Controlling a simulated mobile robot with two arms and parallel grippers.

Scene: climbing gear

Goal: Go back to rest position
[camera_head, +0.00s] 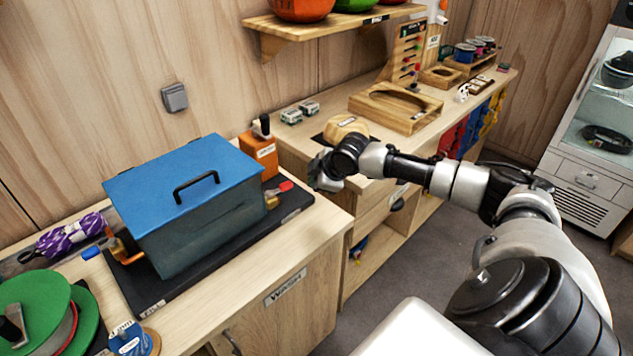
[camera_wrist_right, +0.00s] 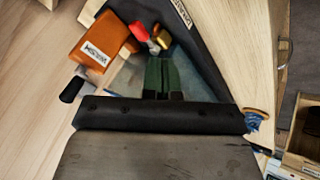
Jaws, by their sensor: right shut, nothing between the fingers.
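My right gripper (camera_head: 320,172) is shut and empty. In the head view it hangs in the air at the right of the blue-lidded box, near the gap between the two counters. My right arm reaches to it from the lower right. In the right wrist view the closed fingers (camera_wrist_right: 162,77) show in front of the dark gripper body, with the orange block and the box's mat behind them. My left gripper is not in view.
The blue-lidded box (camera_head: 190,185) stands on a black mat (camera_head: 150,299), with a red-handled item (camera_head: 284,187) beside it. An orange block (camera_head: 262,155) stands behind. Open floor (camera_head: 420,245) lies below my arm.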

